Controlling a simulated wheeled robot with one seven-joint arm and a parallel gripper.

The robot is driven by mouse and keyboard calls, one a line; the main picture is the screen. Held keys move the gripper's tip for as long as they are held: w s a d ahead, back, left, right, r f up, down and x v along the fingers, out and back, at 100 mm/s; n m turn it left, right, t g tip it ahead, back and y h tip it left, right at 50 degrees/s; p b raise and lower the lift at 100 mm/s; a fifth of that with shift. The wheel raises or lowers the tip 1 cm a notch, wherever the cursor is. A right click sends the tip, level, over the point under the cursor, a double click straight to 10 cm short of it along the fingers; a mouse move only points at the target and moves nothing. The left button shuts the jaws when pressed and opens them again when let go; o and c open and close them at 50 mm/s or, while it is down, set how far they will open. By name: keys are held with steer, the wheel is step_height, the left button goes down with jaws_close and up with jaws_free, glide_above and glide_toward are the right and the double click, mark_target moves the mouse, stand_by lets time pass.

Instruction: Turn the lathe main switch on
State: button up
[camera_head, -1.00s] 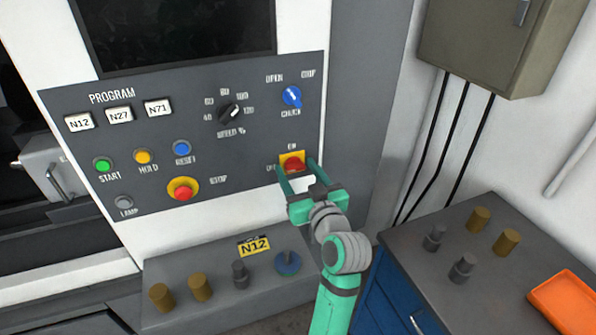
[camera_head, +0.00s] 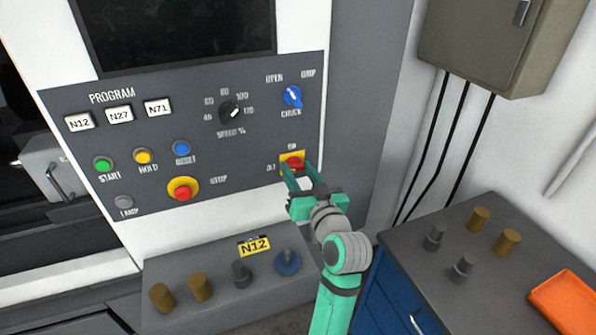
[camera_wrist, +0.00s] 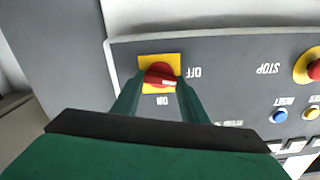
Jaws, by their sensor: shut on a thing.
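The main switch is a red rotary knob (camera_head: 295,162) on a yellow plate, at the lower right of the lathe's grey control panel. ON is printed above it and OFF to its left in the head view. In the wrist view, the knob (camera_wrist: 158,74) appears upside down, with its white mark pointing mostly toward OFF, slightly tilted toward ON. My gripper (camera_head: 299,168) reaches it from the lower right, with its two green fingers on either side of the knob, shut on it. In the wrist view, the fingers (camera_wrist: 160,88) partly cover the plate's edges.
The red stop button (camera_head: 183,189) and the blue chuck knob (camera_head: 292,96) are on the same panel. A ledge (camera_head: 215,305) below holds several pegs and a blue knob. A workbench (camera_head: 460,225) with an orange tray (camera_head: 565,298) stands at right.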

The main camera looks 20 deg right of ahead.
steer(key=m, duration=0.4)
steer(key=shift+d+m, duration=0.1)
steer(key=shift+m, duration=0.2)
steer(key=m, duration=0.3)
steer(key=shift+m, duration=0.3)
steer(key=m, duration=0.3)
steer(key=shift+d+f+m, duration=0.1)
steer(key=shift+m, duration=2)
steer(key=shift+f, duration=0.1)
steer(key=o, duration=1)
steer(key=shift+o, duration=0.2)
steer(key=shift+s, duration=0.1)
steer(key=s, duration=1)
steer(key=shift+s+d, duration=0.2)
steer(key=shift+s, duration=0.15)
